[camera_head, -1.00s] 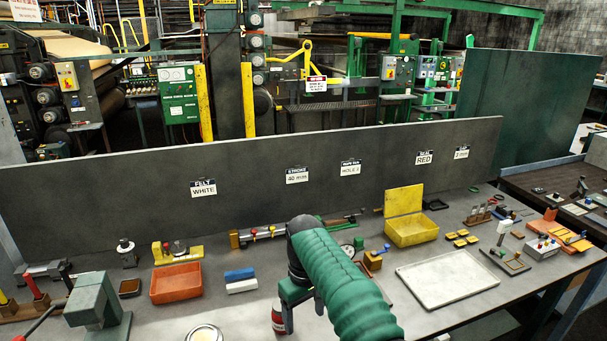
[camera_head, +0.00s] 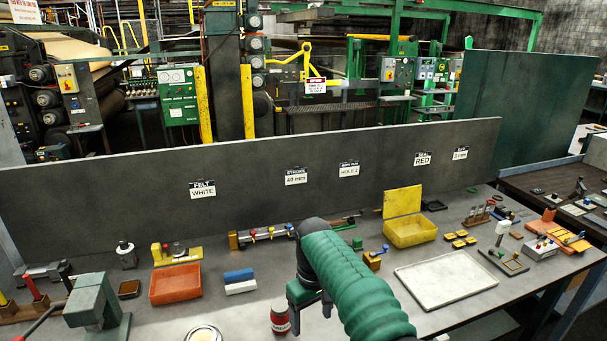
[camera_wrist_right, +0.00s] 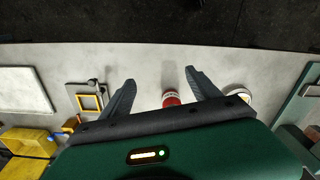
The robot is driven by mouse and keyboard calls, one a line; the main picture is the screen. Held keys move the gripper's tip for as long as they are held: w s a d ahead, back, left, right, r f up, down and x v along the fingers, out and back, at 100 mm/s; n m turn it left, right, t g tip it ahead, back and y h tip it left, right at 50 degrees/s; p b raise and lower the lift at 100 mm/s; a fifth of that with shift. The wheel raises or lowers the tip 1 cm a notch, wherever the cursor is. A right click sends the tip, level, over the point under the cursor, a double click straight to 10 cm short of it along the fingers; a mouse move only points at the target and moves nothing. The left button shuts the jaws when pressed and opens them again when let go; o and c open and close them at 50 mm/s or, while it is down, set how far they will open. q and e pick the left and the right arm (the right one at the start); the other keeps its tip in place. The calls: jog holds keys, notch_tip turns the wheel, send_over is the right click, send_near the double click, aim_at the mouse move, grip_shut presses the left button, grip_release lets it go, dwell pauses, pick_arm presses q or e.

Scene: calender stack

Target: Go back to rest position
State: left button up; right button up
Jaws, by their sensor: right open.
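My right arm comes in from the bottom in the head view, with a green sleeve and a dark wrist. My right gripper (camera_head: 308,312) is partly hidden by the arm and hangs above the grey table (camera_head: 235,311). In the right wrist view its two dark fingers (camera_wrist_right: 160,82) stand wide apart with nothing held. A red can with a pale label (camera_head: 280,318) stands on the table just left of the gripper. In the wrist view the can (camera_wrist_right: 171,98) appears between the fingers, beyond them. My left gripper is not in view.
A white tray (camera_head: 484,294) and an open yellow box (camera_head: 411,233) lie to the right. A dark upright panel (camera_head: 262,187) runs along the back.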

jog(key=s+d+f+m+t, duration=0.1)
jog(key=s+d+m, duration=0.15)
jog(key=d, duration=0.25)
jog(key=s+d+f+m, duration=0.1)
jog(key=s+d, duration=0.2)
jog(key=d, duration=0.2)
jog(key=s+d+f+m, duration=0.1)
jog(key=s+d+f, duration=0.2)
jog(key=s, duration=0.6)
jog(key=s+d+f+m+t, duration=0.1)
jog(key=s+d, duration=0.4)
jog(key=s, duration=0.5)
jog(key=shift+d+f+m+t, duration=0.15)
jog(key=shift+f+m+t, duration=0.15)
jog(key=shift+f+m, duration=0.45)
jog(key=shift+w+f, duration=0.1)
jog(key=shift+f, duration=0.1)
